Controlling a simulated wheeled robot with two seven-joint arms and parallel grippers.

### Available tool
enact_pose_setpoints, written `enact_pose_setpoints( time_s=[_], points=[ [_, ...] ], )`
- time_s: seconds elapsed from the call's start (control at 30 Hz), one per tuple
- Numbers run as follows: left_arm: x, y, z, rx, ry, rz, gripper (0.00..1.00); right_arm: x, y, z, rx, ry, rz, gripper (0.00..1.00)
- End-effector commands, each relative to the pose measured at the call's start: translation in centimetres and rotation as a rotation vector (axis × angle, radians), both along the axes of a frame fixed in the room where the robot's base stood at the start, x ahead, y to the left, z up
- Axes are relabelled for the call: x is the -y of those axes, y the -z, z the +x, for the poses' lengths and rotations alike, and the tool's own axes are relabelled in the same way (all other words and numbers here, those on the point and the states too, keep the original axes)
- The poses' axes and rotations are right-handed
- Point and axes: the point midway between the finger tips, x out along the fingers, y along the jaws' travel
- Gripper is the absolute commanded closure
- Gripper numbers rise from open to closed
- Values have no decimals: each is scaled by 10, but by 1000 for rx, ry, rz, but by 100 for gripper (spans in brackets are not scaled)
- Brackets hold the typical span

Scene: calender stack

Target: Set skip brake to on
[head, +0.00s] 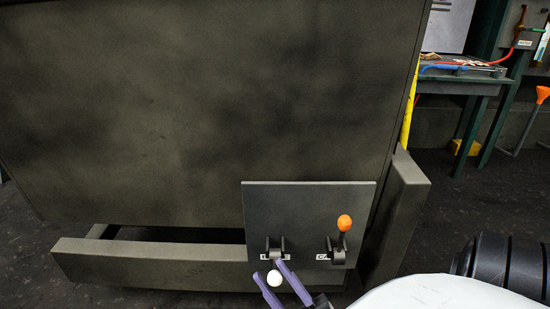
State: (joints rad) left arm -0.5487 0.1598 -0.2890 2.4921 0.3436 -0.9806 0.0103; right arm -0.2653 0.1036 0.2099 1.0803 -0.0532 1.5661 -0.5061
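A dark panel (308,200) low on the machine's front carries two levers. The left lever (275,248) points down and toward me and ends in a white knob (274,278). The right lever (343,235) stands up with an orange knob. Small white labels sit at both lever bases, too small to read fully, so I cannot tell which is the skip brake. My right gripper (270,270) has its two purple fingers apart, one on each side of the white knob. I cannot tell whether either finger touches it. My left gripper is not in view.
A large dark machine body (200,110) fills the left and middle. A low beam (150,262) runs left of the panel, and an upright plate (398,215) stands to its right. A green workbench (470,85) is at the back right, with open dark floor before it.

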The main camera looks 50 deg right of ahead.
Motion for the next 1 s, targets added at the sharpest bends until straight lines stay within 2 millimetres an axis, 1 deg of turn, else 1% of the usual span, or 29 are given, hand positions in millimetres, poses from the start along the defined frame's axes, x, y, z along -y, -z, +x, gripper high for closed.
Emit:
enact_pose_setpoints(
  time_s=[0.3, 0.43, 0.57, 0.73, 0.9, 1.0],
  points=[
    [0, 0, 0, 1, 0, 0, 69, 0, -1, 0, 3, 0, 2, 57],
    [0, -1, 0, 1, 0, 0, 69, 1, 4, -4, 2, 1, 2, 57],
    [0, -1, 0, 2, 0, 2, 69, 2, 17, -15, 0, 1, 3, 57],
    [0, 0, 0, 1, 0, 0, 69, 3, 41, -38, -2, 2, 2, 57],
    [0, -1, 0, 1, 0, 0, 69, 4, 57, -54, -1, 1, 1, 57],
    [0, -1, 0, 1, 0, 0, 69, 4, 64, -60, 0, -2, 4, 57]
  ],
)
